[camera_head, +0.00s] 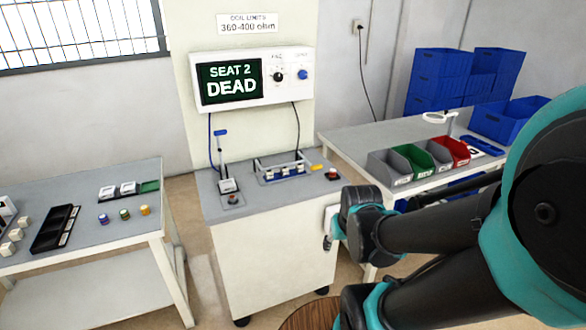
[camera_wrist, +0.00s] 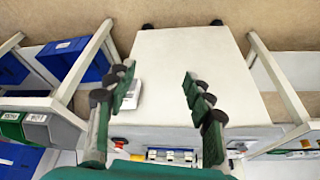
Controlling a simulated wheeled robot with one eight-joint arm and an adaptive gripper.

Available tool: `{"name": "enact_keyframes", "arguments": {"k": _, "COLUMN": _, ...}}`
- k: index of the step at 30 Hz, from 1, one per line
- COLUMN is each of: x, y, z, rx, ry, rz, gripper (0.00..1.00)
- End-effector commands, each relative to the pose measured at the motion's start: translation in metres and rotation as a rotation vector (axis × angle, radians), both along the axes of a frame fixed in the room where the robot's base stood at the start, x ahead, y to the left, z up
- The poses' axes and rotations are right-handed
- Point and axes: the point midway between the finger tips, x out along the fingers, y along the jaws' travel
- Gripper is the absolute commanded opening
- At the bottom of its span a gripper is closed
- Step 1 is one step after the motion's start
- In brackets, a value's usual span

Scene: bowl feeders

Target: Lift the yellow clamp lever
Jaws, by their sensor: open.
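The yellow clamp lever (camera_head: 317,168) sits at the right end of the clamp bar (camera_head: 285,162) on the middle cabinet's top. The bar stands over a row of small white parts (camera_head: 284,173). My gripper (camera_head: 328,228) is in front of the cabinet's right side, lower than the lever and apart from it. In the wrist view my gripper (camera_wrist: 158,78) is open and empty, its fingers spread before the white cabinet front (camera_wrist: 170,60).
A red button (camera_head: 332,173) stands right of the lever. A blue-handled lever fixture (camera_head: 225,165) is on the left of the cabinet top. The display box (camera_head: 240,75) reads "SEAT 2 DEAD". Side tables (camera_head: 85,240) flank the cabinet; bins (camera_head: 410,165) stand on the right one.

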Motion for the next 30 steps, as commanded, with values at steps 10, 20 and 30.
{"name": "enact_keyframes", "arguments": {"k": 10, "x": 0.038, "y": 0.008, "z": 0.010, "rx": 0.182, "ry": -0.040, "rz": -0.268, "gripper": 0.08}}
{"name": "enact_keyframes", "arguments": {"k": 20, "x": 0.129, "y": 0.014, "z": 0.029, "rx": 0.647, "ry": -0.074, "rz": -0.891, "gripper": 0.00}}
{"name": "enact_keyframes", "arguments": {"k": 30, "x": 0.221, "y": -0.004, "z": 0.042, "rx": 1.174, "ry": -0.005, "rz": -1.517, "gripper": 0.00}}
